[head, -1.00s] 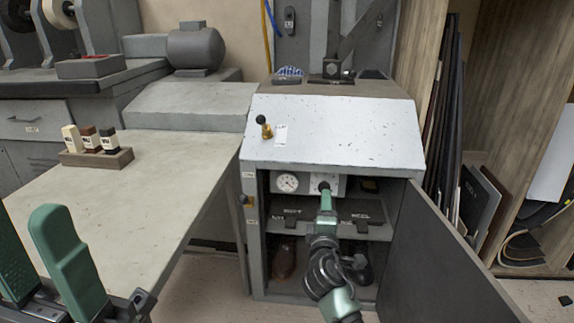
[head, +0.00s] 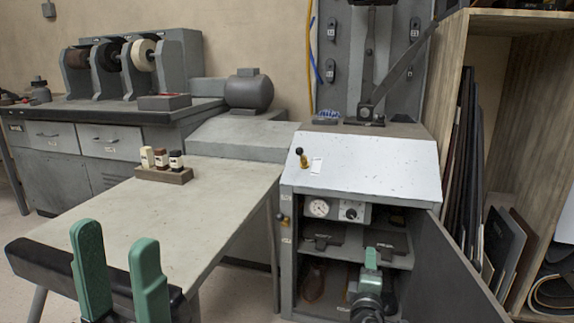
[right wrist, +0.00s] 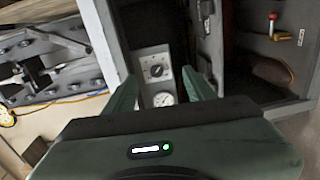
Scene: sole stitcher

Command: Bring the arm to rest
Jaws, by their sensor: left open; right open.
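My left gripper (head: 116,238) stands at the lower left in the head view, its two green fingers apart with nothing between them. My right gripper (head: 370,258) is in front of the open cabinet (head: 288,265) of the stitcher, below the dark knob (head: 351,213) and the round gauge (head: 319,208). In the right wrist view its green fingers (right wrist: 160,88) are spread apart and empty. The knob (right wrist: 156,70) and gauge (right wrist: 163,99) show in the gap beyond them. The right gripper appears clear of the knob.
The open cabinet door (head: 445,270) stands to the right of my right gripper. A grey worktable (head: 215,205) with a small block of bottles (head: 163,174) lies between the arms. Leather sheets (head: 468,170) lean in the shelf at the right.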

